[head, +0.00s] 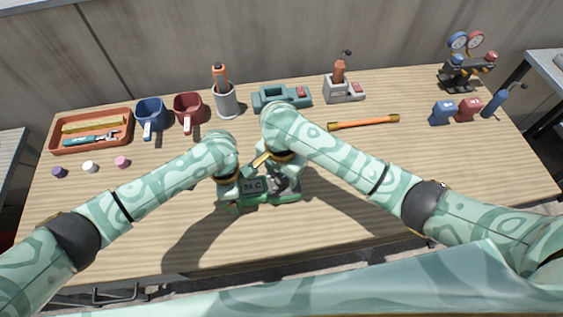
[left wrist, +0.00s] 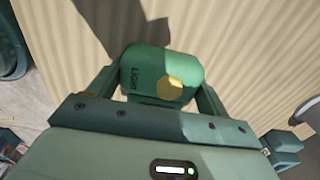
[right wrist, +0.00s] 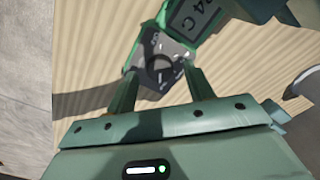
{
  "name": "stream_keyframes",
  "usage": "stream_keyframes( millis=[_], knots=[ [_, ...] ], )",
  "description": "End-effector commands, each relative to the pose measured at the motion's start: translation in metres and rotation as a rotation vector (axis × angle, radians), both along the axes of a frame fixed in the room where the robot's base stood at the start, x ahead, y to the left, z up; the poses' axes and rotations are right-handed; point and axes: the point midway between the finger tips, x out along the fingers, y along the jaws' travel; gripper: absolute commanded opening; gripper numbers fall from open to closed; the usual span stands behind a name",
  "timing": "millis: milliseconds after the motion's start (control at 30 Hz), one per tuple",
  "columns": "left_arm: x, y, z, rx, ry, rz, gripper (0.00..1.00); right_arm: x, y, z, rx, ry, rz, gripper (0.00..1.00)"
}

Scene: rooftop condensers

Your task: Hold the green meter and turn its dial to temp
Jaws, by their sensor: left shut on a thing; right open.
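The green meter (head: 265,196) lies on the table near the front middle. The dial's setting is too small to read.
Gauges (head: 466,60) stand back right. The table's right front is clear.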

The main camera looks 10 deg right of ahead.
Motion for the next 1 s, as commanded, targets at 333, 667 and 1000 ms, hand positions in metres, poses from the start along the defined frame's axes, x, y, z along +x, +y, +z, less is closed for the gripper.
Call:
stream_keyframes(
  millis=[333,667,1000],
  knots=[
    [0.000,-0.001,0.001,-0.003,-0.001,0.000,0.41,0.002,-0.001,0.078,0.001,-0.008,0.004,0.52],
    [0.000,-0.001,0.001,-0.003,-0.001,0.000,0.41,0.001,-0.001,0.110,-0.001,-0.004,0.001,0.52],
    [0.000,-0.001,0.001,-0.003,-0.001,0.000,0.86,0.001,0.000,0.110,0.001,-0.002,0.001,0.52]
  ],
)
